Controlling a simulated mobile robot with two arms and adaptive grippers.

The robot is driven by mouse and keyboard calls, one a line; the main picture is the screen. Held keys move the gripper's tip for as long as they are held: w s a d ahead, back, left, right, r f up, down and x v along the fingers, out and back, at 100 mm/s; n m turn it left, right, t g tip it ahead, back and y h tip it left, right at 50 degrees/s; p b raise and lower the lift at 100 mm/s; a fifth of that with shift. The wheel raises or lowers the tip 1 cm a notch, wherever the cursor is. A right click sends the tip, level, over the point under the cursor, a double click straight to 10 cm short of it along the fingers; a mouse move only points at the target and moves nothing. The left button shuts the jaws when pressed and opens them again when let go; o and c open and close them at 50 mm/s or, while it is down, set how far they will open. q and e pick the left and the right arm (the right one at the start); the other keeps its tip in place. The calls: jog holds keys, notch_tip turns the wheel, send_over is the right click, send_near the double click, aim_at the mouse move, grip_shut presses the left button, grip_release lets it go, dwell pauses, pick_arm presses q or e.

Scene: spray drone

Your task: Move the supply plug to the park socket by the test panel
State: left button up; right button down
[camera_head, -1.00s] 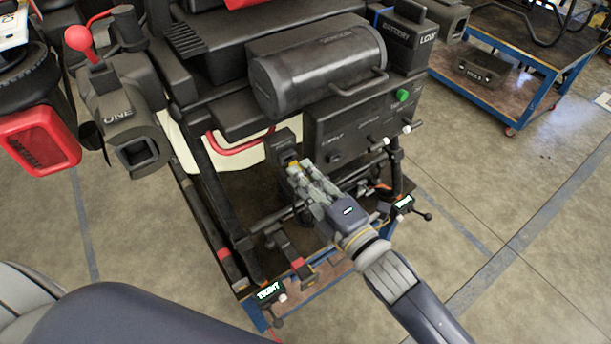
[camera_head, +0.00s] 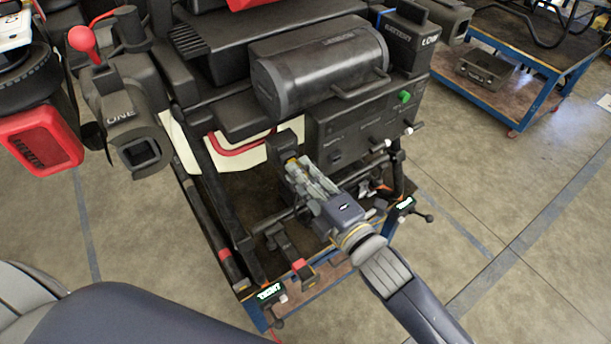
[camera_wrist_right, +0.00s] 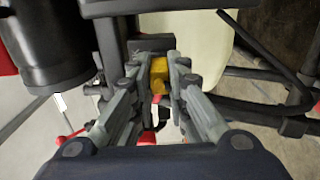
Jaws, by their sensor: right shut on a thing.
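My right gripper (camera_head: 298,170) comes in from the lower right in the head view, with its fingertips at a dark block (camera_head: 288,146) left of the test panel (camera_head: 352,128). In the right wrist view the right gripper (camera_wrist_right: 159,72) is shut on a yellow piece, which I take as the supply plug (camera_wrist_right: 157,84). Only a sliver of yellow shows in the head view. The plug's front end meets or nearly meets the dark block, which may be the park socket; I cannot tell whether it is seated. My left gripper is not in view.
A dark cylinder (camera_head: 318,72) with a handle lies above the panel. The panel has a green button (camera_head: 404,96) and white-tipped levers. Frame bars and two lit-label clamps (camera_head: 270,292) surround the gripper below.

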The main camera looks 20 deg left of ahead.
jog(key=shift+w+a, duration=0.35)
jog(key=shift+a, duration=0.1)
jog(key=c, duration=1.5)
grip_release()
jog(key=shift+s+d, duration=0.1)
jog(key=shift+d, duration=0.05)
jog(key=v, duration=1.1)
jog(key=shift+s+d, duration=0.2)
jog(key=shift+s, duration=0.05)
